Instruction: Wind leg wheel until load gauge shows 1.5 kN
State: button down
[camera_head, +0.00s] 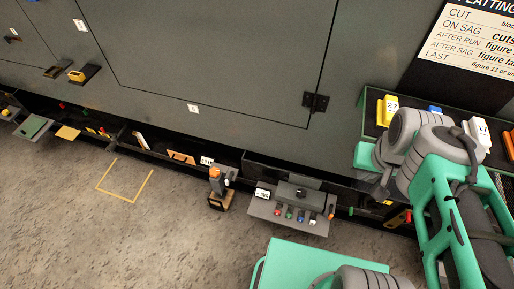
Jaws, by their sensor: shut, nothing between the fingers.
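I cannot make out a leg wheel or a load gauge with certainty. A grey console (302,225) juts out low at the middle, with several coloured knobs along its front. A small white display or label (262,193) sits at its left end, its marking too small to read. My arm (455,235) rises at the right, with teal links and grey joints, and covers part of the shelf and the low strip behind it. I cannot make out my gripper's fingers beyond the arm's far end.
A dark enclosure wall (200,55) fills the back. An orange-topped device (216,182) stands left of the console. A shelf at the right holds a yellow block marked 27 (387,110) and a white one marked 17 (479,138). A yellow outline (108,192) marks clear floor.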

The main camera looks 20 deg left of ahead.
aim_at(214, 172)
jog(key=z, duration=0.6)
jog(key=k, duration=1.25)
jog(key=u, duration=1.55)
jog(key=i, duration=0.5)
jog(key=z, duration=0.05)
jog(key=k, duration=0.65)
jog(key=u, duration=0.35)
jog(key=i, duration=1.5)
jog(key=z, duration=0.7)
